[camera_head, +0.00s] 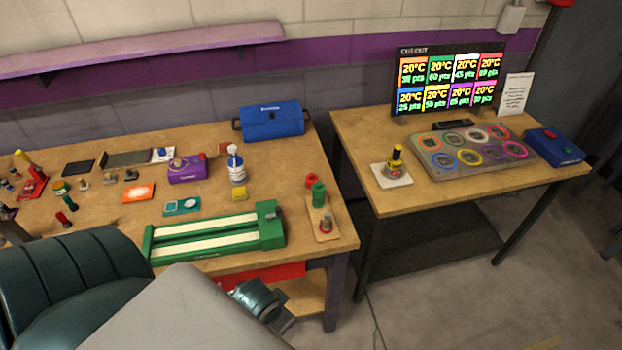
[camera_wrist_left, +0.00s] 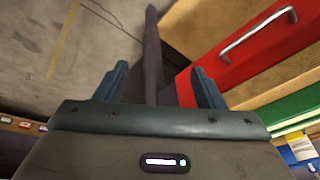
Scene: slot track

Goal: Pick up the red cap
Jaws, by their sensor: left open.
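A small red cap-like piece (camera_head: 312,181) stands by a green bottle-shaped piece (camera_head: 319,194) near the right end of the left workbench. A wooden board (camera_head: 327,235) there bears another small piece (camera_head: 326,222) with a reddish top; I cannot tell for sure which is the red cap. My left gripper (camera_head: 262,300) is low in front of the bench, below its top and well away from these pieces. In the left wrist view my left gripper (camera_wrist_left: 163,82) has its two fingers apart with nothing between them. No red cap shows there. My right gripper is not in view.
A red drawer (camera_wrist_left: 245,48) with a metal handle is beside my left gripper, under the bench top. A green slot track (camera_head: 215,238) lies along the bench's front edge. A second table (camera_head: 450,190) stands right, across a gap. Floor (camera_wrist_left: 40,60) shows left in the wrist view.

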